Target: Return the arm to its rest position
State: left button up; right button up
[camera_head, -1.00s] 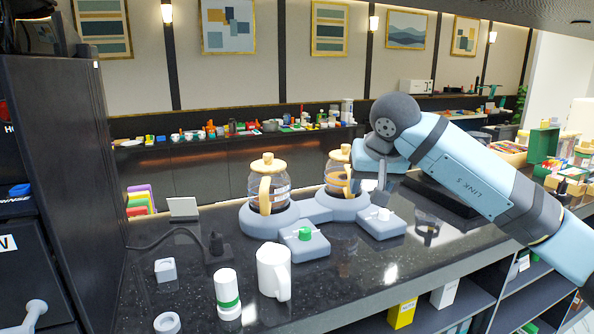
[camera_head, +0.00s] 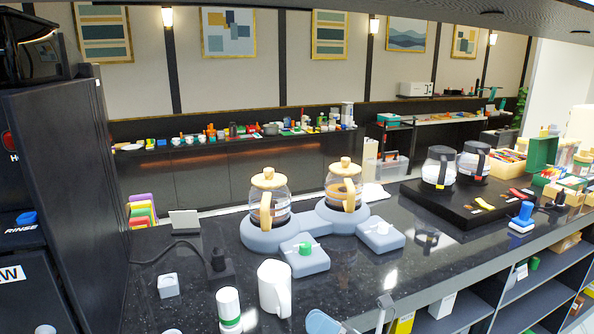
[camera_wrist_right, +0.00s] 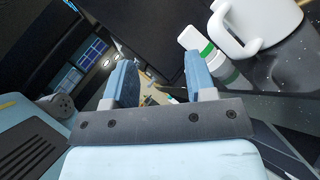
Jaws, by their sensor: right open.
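My right gripper (camera_head: 354,312) shows only by its fingertips at the bottom edge of the head view, low in front of the counter's near side and to the right of the white mug. In the right wrist view my right gripper (camera_wrist_right: 161,78) has its two blue fingers apart with nothing between them. The rest of the right arm is out of the head view. My left gripper is in neither view.
The dark counter (camera_head: 380,270) holds a white mug (camera_head: 274,288), a green-banded white bottle (camera_head: 229,310) and two glass pots (camera_head: 268,205) (camera_head: 343,190) on a grey double warmer (camera_head: 262,238). Two black-topped jars (camera_head: 438,167) (camera_head: 473,160) stand on a black tray (camera_head: 430,200) at the right.

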jog(key=s+d+f+m+t+h+p, duration=0.15)
jog(key=d+f+m+h, duration=0.3)
jog(key=m, duration=0.45)
jog(key=s+d+f+m+t+h, duration=0.3)
jog(key=f+m+h, duration=0.25)
jog(key=m, duration=0.25)
jog(key=s+d+f+m+t+h, duration=0.2)
jog(key=d+f+m+t+h, duration=0.15)
jog(key=f+m, duration=0.4)
jog(key=s+d+f+m+g+h, duration=0.2)
jog(key=s+f+m+g, duration=0.1)
jog(key=s+f+m, duration=0.2)
jog(key=s+d+f+m+g+h+p, duration=0.1)
jog(key=s+d+f+m+g+h, duration=0.1)
jog(key=s+m, duration=0.5)
notch_tip(320, 180, down, 4)
jog(key=shift+s+d+r+g, duration=0.15)
jog(key=shift+s+d+g, duration=0.3)
jog(key=shift+s+g, duration=0.45)
jog(key=shift+w, duration=0.1)
